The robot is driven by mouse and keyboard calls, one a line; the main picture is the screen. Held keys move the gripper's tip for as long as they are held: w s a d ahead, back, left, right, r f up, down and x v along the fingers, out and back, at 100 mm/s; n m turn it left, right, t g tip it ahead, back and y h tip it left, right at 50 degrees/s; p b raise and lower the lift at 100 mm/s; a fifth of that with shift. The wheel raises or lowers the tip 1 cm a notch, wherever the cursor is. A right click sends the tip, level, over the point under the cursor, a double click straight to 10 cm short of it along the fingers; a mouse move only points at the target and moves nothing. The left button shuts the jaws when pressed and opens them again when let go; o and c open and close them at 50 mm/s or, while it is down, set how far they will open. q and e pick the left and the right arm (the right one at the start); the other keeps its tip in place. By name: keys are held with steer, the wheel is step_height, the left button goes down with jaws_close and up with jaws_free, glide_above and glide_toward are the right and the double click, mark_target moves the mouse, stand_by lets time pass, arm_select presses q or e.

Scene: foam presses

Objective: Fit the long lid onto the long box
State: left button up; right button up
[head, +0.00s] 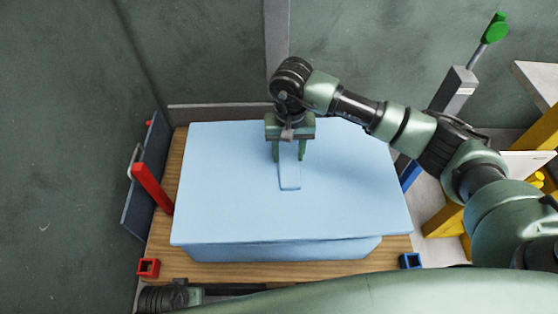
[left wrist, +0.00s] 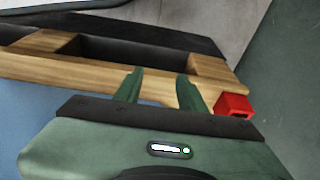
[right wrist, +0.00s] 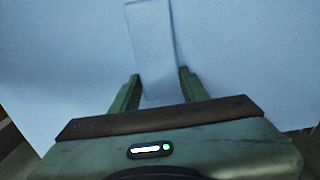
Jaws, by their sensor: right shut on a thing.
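The long lid (head: 235,190) is a wide light-blue foam panel with a raised strip-like handle (head: 290,178) in its middle. It lies over the long box (head: 285,251), whose blue front wall shows below the lid's near edge. The lid overhangs the box at both near corners and looks slightly skewed to it. Whether it is seated or held just above the rim, I cannot tell. My right gripper (head: 289,155) points down, shut on the handle, which also shows between its fingers in the right wrist view (right wrist: 154,50). My left gripper (left wrist: 158,74) is open and empty near a wooden edge.
The box stands on a wooden top (head: 160,235) with red (head: 148,267) and blue (head: 411,261) square sockets at its near corners. A red bar (head: 152,188) and dark panel stand at the left. Yellow and white structures (head: 445,222) are at the right.

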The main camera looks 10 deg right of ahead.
mark_target(280, 148)
steer(key=w+b, duration=0.1)
steer(key=w+a+f, duration=0.1)
steer(key=f+b, duration=0.1)
steer(key=shift+w+a+b, duration=0.25)
steer(key=shift+w+b, duration=0.05)
steer(key=shift+w, duration=0.1)
steer(key=shift+w+a, duration=0.1)
steer(key=shift+w, duration=0.1)
arm_select(q)
steer(key=r, duration=0.2)
steer(key=w+r, duration=0.1)
steer(key=shift+r, duration=0.35)
steer(key=shift+r, duration=0.1)
arm_select(e)
steer(key=shift+f, duration=0.1)
